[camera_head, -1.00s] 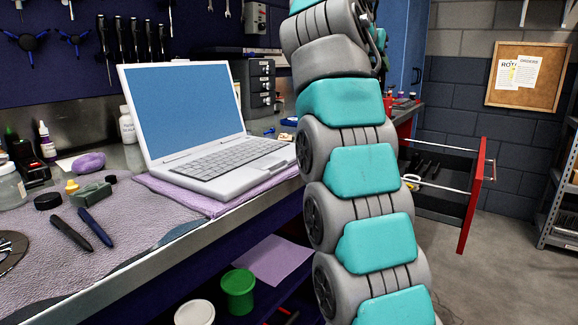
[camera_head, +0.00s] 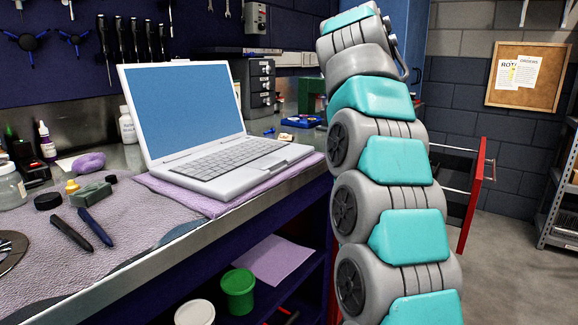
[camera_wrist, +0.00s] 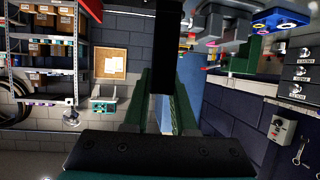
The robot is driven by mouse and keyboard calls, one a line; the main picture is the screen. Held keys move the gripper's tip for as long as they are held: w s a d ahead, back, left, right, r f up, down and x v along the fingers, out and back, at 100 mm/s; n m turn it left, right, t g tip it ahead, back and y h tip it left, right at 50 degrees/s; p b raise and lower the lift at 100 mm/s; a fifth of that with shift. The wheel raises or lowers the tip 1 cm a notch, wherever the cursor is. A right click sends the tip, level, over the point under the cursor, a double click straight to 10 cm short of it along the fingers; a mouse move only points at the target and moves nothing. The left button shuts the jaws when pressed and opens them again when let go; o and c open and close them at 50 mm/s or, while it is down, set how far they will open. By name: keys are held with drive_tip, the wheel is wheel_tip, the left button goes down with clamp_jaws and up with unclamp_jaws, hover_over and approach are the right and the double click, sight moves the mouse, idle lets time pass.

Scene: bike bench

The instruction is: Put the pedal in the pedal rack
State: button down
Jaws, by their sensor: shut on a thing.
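In the wrist view my gripper (camera_wrist: 163,78) shows as two dark green fingers beyond a black palm bar. A dark, narrow block (camera_wrist: 168,45) stands between and beyond the fingers, and they are shut on it. I take it for the pedal, but its shape is too dark to be sure. In the head view my gripper is out of the picture above and the pedal does not show. A dark green stand (camera_head: 311,95) is at the bench's far end, partly behind my arm; I cannot tell whether it is the pedal rack.
The laptop (camera_head: 205,130) lies open on a purple cloth on the bench (camera_head: 150,275). Black drawer units (camera_head: 258,85) stand behind it. A red-fronted drawer (camera_head: 473,200) is pulled out right of my arm. Metal shelving (camera_head: 560,200) is at far right, with open floor before it.

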drive_tip(key=shift+n+y, duration=0.5)
drive_tip(key=f, duration=0.1)
drive_tip(key=w+d+f, duration=0.1)
drive_tip(key=w+f, duration=0.1)
drive_tip(key=f, duration=0.1)
drive_tip(key=shift+w+d, duration=0.15)
drive_tip(key=shift+w, duration=0.1)
wheel_tip(320, 180, down, 19)
drive_tip(key=w+n+t+y, duration=0.1)
drive_tip(key=n+t+y, duration=0.1)
drive_tip(key=n+y, duration=0.25)
drive_tip(key=s+a+f+n+y, duration=0.2)
drive_tip(key=s+a+f, duration=0.2)
drive_tip(key=s+f, duration=0.2)
drive_tip(key=s+a+f+n+y, duration=0.1)
drive_tip(key=s+a+f+y, duration=0.2)
drive_tip(key=f, duration=0.6)
drive_tip(key=s+a, duration=0.1)
drive_tip(key=s, duration=0.1)
drive_tip(key=shift+s+f+n+g, duration=0.35)
drive_tip(key=shift+f+g, duration=0.05)
drive_tip(key=shift+a, duration=0.1)
